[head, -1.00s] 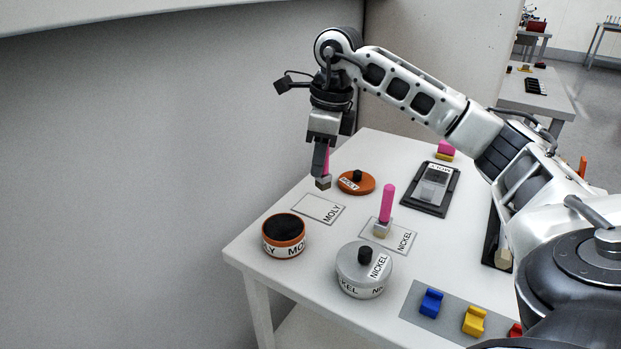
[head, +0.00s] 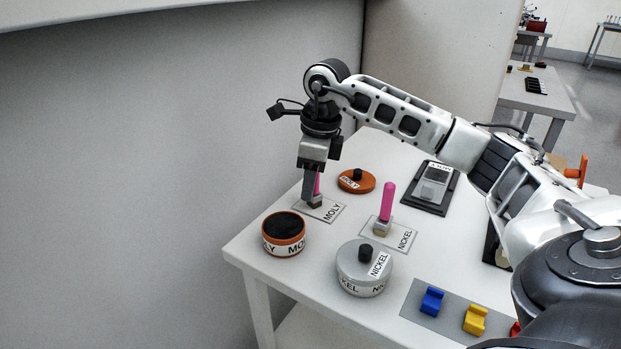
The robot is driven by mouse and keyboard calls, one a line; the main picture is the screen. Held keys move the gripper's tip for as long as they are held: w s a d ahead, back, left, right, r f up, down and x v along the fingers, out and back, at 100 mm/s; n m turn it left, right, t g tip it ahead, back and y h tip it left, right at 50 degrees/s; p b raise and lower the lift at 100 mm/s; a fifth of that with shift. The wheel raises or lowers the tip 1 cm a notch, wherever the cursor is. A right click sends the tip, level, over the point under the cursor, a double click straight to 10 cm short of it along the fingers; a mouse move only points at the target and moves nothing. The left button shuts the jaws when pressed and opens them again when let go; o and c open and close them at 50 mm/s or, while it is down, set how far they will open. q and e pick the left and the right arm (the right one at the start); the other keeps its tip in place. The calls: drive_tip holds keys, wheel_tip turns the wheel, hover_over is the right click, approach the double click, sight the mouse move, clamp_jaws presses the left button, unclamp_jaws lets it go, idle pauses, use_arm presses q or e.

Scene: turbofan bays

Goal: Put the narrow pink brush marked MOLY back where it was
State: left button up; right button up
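My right gripper (head: 310,192) points down at the far left of the table, shut on the pink brush (head: 318,186). The brush is upright, its grey-brown lower end at or just above the outlined MOLY rectangle (head: 331,213); I cannot tell whether it touches. The gripper hides part of its handle. The orange MOLY pot (head: 284,246) is open with dark contents, in front of the rectangle. Its orange lid (head: 356,181) with a black knob lies behind. My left gripper is not in view.
A second pink brush (head: 388,203) stands upright on the NICKEL rectangle (head: 402,240). The closed silver NICKEL pot (head: 350,273) is in front. A black tray (head: 447,207) lies right; blue (head: 432,302) and yellow (head: 475,320) blocks sit on a grey mat (head: 449,323).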

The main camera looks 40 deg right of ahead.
sight(319, 194)
drive_tip(key=shift+r, duration=0.1)
wheel_tip(319, 194, up, 12)
drive_tip(key=s+d+p, duration=0.1)
drive_tip(key=shift+s, duration=0.15)
idle(0.7)
